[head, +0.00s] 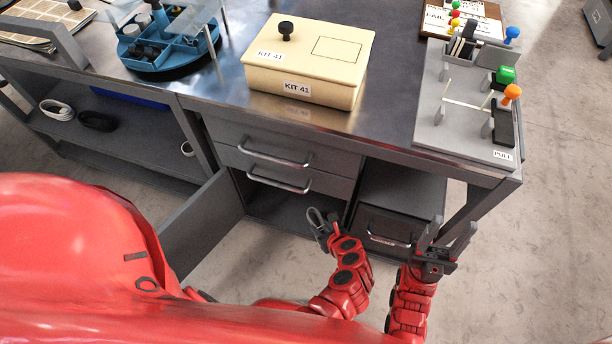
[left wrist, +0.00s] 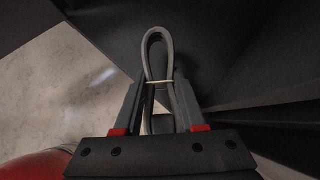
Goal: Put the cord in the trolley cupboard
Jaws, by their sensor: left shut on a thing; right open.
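My left gripper (head: 323,228) is shut on a grey looped cord (head: 314,216), tied with a light band. The cord and the gripper (left wrist: 158,105) also show in the left wrist view, with the loop standing up between the fingers. The trolley cupboard (head: 268,205) is the dark space under the two drawers, and its door (head: 198,222) stands open to the left. The gripper with the cord is at the front of the cupboard opening; how far inside I cannot tell. My right gripper (head: 440,248) is open and empty, beside the trolley's right leg.
A cream KIT 41 box (head: 320,75), a blue caddy (head: 170,45) and a grey rack (head: 455,125) stand on the trolley top. A white coil (head: 57,110) and a black coil (head: 97,121) lie on the left shelf. A dark drawer unit (head: 385,228) is right of the cupboard.

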